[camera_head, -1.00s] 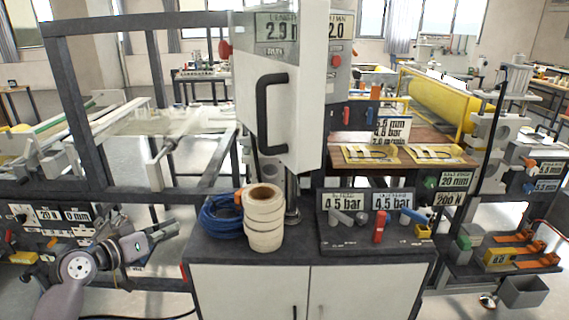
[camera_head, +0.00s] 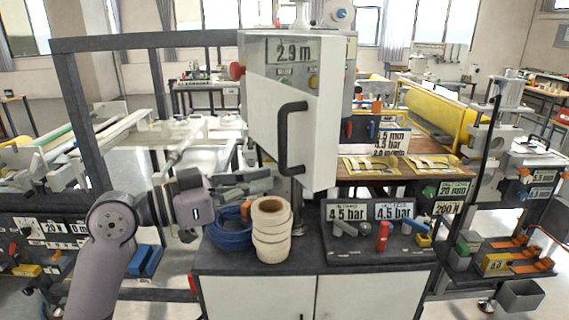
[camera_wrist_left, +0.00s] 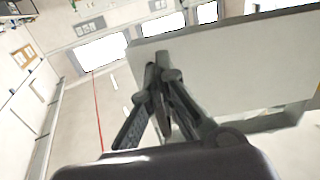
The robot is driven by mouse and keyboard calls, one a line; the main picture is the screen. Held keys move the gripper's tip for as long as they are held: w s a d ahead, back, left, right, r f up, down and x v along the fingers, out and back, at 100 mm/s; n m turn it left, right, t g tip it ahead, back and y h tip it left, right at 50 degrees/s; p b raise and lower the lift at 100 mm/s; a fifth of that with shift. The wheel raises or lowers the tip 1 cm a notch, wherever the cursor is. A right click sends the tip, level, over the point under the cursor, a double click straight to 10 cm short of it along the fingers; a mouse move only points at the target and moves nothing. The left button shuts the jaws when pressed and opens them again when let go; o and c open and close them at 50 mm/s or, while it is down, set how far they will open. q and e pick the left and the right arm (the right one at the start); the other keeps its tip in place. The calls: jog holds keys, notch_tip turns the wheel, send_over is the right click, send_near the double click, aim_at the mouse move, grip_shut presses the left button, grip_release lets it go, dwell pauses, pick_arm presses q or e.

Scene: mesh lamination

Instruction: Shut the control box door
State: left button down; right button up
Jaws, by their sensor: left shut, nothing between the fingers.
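The control box door (camera_head: 262,110) is a white panel with a black bar handle (camera_head: 290,138) and a window reading 2.9 m. It stands open, its right edge swung out towards me, in front of the grey control box (camera_head: 347,82). My left gripper (camera_head: 268,180) is shut and empty, just below the door's lower left part and above the cable coil. In the left wrist view, the shut fingers (camera_wrist_left: 163,62) point at or beside a pale flat panel (camera_wrist_left: 240,65), likely the door; I cannot tell whether they touch it. My right gripper is out of view.
Below the gripper, a blue cable coil (camera_head: 228,232) and a stack of cream tape rolls (camera_head: 271,238) stand on the dark cabinet top (camera_head: 300,255). A panel with 4.5 bar signs (camera_head: 347,211) stands to the right. A red knob (camera_head: 237,71) sticks out left of the door.

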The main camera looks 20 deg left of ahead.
pick_arm(q)
jog(key=p+x, duration=0.2)
jog(key=x, duration=0.3)
jog(key=shift+w, duration=0.1)
